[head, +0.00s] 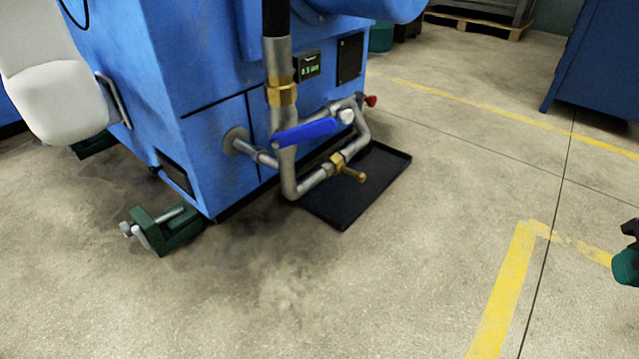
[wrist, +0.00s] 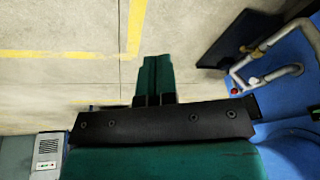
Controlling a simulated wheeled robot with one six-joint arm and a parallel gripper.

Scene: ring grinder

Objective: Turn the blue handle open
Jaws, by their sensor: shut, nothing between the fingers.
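The blue handle (head: 305,132) is a lever on the grey pipework at the front of the blue machine (head: 215,125). It lies aslant across the vertical pipe, its right end at a pale round hub (head: 346,116). My gripper (wrist: 154,60) shows in the wrist view with its green fingers together and nothing between them. It is over the floor, apart from the pipes (wrist: 268,75) at the right of that view. I cannot make out the blue handle in the wrist view. A dark green and black part at the right edge of the head view may be my gripper.
A black tray (head: 335,215) lies on the floor under the pipes. A brass valve (head: 347,168) and a red knob (head: 371,100) sit near the handle. A green clamp-like foot (head: 165,228) stands at the machine's corner. The floor in front is clear, with yellow lines.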

